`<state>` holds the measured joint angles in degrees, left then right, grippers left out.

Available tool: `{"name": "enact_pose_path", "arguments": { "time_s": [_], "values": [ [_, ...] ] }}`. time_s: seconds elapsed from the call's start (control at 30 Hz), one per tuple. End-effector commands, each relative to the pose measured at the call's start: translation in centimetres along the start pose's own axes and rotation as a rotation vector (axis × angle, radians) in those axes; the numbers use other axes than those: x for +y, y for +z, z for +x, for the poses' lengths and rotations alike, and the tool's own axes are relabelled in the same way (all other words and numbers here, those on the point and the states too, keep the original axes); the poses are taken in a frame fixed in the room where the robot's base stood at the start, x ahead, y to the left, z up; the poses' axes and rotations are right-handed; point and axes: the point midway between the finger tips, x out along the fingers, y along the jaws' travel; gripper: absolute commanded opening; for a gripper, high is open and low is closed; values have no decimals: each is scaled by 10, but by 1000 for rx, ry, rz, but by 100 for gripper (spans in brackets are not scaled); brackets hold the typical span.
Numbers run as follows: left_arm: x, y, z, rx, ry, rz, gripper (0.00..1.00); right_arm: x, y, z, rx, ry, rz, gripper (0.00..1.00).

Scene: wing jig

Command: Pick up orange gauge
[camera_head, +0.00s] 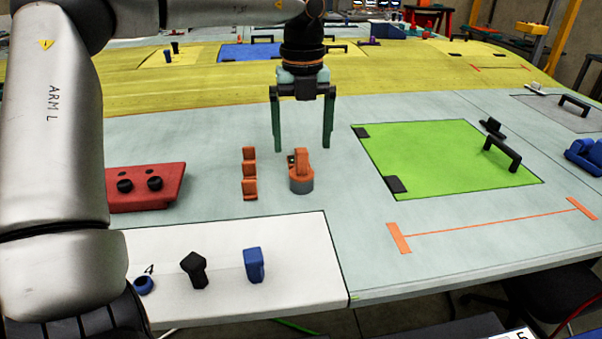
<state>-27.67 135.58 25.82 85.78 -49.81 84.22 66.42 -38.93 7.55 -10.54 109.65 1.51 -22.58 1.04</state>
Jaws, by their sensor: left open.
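The orange gauge appears to be the upright orange piece (302,164) on a round grey base, standing on the pale wing surface (225,130). Its top comes up between the fingers of my left gripper (302,149) in the picture. My left gripper points down with its two green fingers wide apart, and nothing is between them that I can see held. I cannot tell how far above the gauge the fingertips are. My right gripper is out of view.
A stepped orange piece (249,173) stands close left of the gauge. A red block with black knobs (147,188) lies further left. A white panel (303,246) in front holds small blue and black parts. A green panel (440,160) with black handle lies right.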

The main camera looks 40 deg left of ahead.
Motion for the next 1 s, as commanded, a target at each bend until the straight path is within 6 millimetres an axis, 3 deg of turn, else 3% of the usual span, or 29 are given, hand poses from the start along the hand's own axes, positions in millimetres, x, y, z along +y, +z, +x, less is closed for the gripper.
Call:
{"name": "enact_pose_path", "arguments": {
  "time_s": [0.27, 0.53, 0.83, 1.0],
  "values": [
    [1, 1, 24, 2, 1, 0, 95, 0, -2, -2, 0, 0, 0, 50],
    [2, 3, 63, 1, 1, 0, 95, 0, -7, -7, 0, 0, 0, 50],
    [2, 4, 70, -2, -2, -2, 95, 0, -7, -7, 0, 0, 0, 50],
    [2, 4, 70, -2, -1, -2, 78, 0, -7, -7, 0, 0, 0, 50]
  ]
}}
